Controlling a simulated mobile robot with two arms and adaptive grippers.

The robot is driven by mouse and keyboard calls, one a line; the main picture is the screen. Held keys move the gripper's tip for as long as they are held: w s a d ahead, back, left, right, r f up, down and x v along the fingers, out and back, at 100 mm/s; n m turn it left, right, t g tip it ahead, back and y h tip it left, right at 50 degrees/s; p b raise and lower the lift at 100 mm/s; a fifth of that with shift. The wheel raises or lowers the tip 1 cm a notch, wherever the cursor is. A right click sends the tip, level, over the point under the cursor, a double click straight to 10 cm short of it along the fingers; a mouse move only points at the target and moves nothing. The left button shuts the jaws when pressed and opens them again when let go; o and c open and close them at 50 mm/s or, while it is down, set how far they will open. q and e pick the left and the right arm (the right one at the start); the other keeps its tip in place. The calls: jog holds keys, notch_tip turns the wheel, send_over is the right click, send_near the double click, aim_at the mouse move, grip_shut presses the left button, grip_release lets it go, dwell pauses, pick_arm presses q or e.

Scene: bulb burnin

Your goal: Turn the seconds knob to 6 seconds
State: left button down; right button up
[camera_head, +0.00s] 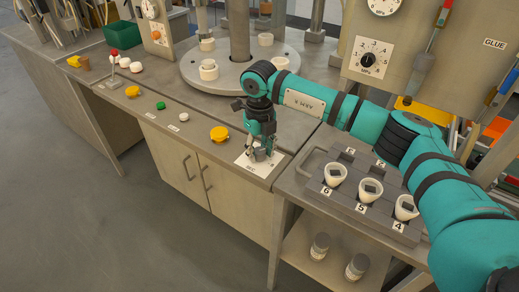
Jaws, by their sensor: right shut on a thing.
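My right gripper (258,152) points down over a white dial plate (243,163) near the front edge of the bench. Its fingers are shut on the small seconds knob at the middle of that plate. The knob is mostly hidden by the fingers, and I cannot read which number it points to. The plate's printing is too small to read surely. My left gripper is not in view.
A yellow knob (219,134) sits left of the plate. A tray (318,191) with numbered white cups stands on the right. An MPa dial (368,60) is on the upright panel behind my arm. A round turntable (217,78) lies behind.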

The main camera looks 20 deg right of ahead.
aim_at(261, 150)
jog(key=shift+w+d+r, duration=0.1)
jog(key=o, duration=1.1)
jog(key=shift+o, duration=0.2)
jog(key=shift+d, duration=0.1)
jog(key=shift+r, duration=0.15)
notch_tip(261, 150, up, 12)
jog(key=shift+f, duration=0.2)
